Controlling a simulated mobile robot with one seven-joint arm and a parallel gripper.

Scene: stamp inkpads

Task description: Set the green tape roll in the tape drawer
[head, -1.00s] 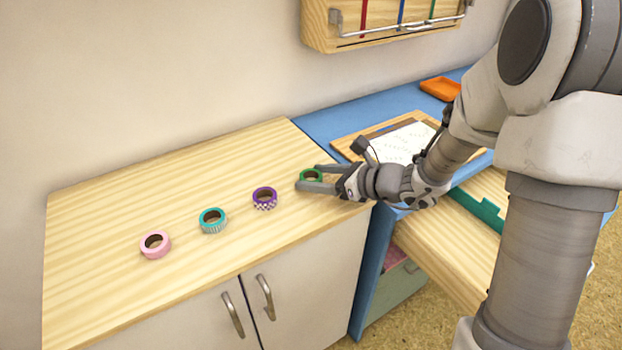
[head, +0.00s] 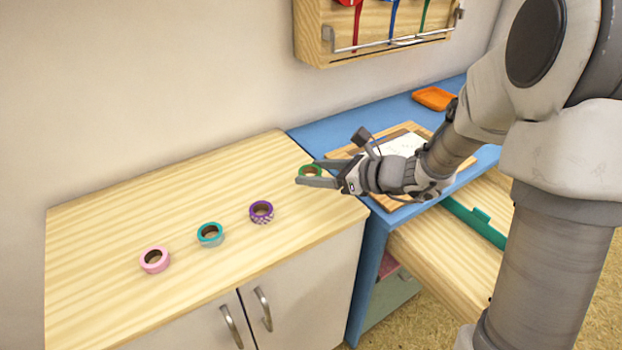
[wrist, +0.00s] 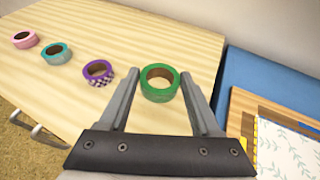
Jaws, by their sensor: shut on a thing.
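The green tape roll (head: 311,171) is between the fingertips of my gripper (head: 316,176), near the right end of the wooden cabinet top. In the wrist view the roll (wrist: 160,83) sits between the two fingers (wrist: 160,95), hole facing up. My gripper is shut on it and appears to hold it a little above the top. A pulled-out light wood drawer (head: 440,262) juts from under the blue desk at the right, with a green divider (head: 475,222) in it. My arm hides part of the drawer. I cannot read any label on it.
Purple (head: 261,212), teal (head: 210,234) and pink (head: 154,260) tape rolls stand in a row on the cabinet top (head: 120,215). The blue desk (head: 400,108) holds a wooden board with paper (head: 405,145) and an orange tray (head: 434,98). A wall rack (head: 375,30) hangs above.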

